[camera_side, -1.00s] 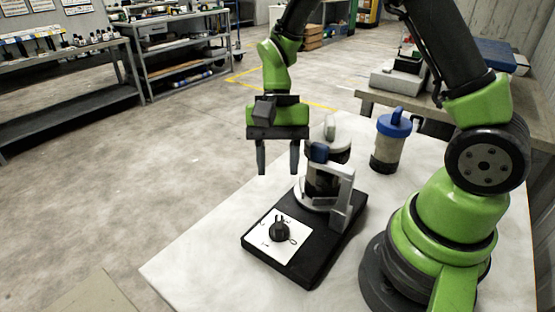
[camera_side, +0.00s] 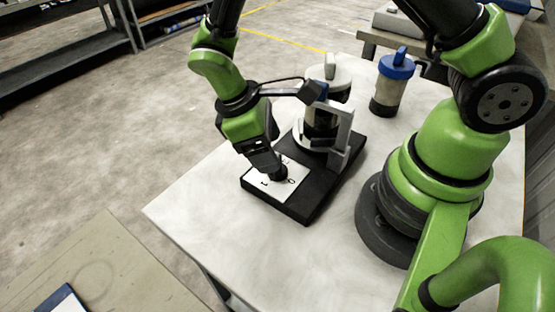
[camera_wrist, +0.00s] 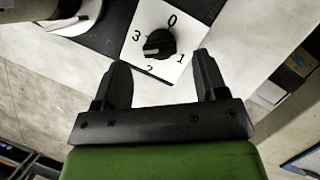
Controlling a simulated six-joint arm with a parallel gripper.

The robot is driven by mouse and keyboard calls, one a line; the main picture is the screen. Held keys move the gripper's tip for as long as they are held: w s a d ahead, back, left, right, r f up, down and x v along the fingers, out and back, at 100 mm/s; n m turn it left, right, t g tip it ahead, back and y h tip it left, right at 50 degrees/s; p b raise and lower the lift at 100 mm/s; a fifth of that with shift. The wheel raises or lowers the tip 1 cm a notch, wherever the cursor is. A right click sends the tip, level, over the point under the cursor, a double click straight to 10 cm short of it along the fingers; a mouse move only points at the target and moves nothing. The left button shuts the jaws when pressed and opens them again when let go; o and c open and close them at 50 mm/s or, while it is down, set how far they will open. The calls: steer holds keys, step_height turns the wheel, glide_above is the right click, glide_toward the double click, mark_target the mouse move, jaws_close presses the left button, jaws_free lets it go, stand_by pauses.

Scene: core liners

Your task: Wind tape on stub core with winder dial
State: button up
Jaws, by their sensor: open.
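The winder base (camera_side: 312,203) is a black block on the white table. Its dial (camera_wrist: 158,43) is a black knob on a white plate marked 0, 1, 2 and 3. The knob's white mark faces lower left in the wrist view; I cannot tell exactly which number it meets. A dark core (camera_side: 320,124) stands upright on the winder beside a grey bracket (camera_side: 343,140), partly hidden. My gripper (camera_wrist: 160,62) is open, its fingers apart and empty in the wrist view, close to the dial. In the side view its fingers partly cover the dial.
A canister with a blue lid (camera_side: 396,68) stands right of the winder. Another with a pale lid (camera_side: 331,70) stands behind it, partly hidden. The table (camera_side: 225,225) is clear at the front left. Shelves stand on the floor beyond.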

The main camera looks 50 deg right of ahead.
steer(key=shift+x, duration=2.3)
steer(key=c, duration=0.9)
steer(key=shift+m, duration=0.3)
steer(key=shift+m+g+y, duration=0.15)
steer(key=shift+m+y, duration=0.55)
steer(key=shift+m, duration=0.9)
steer(key=shift+m+g+y, duration=0.15)
steer(key=shift+m+y, duration=0.55)
steer(key=shift+m, duration=0.9)
steer(key=o, duration=0.9)
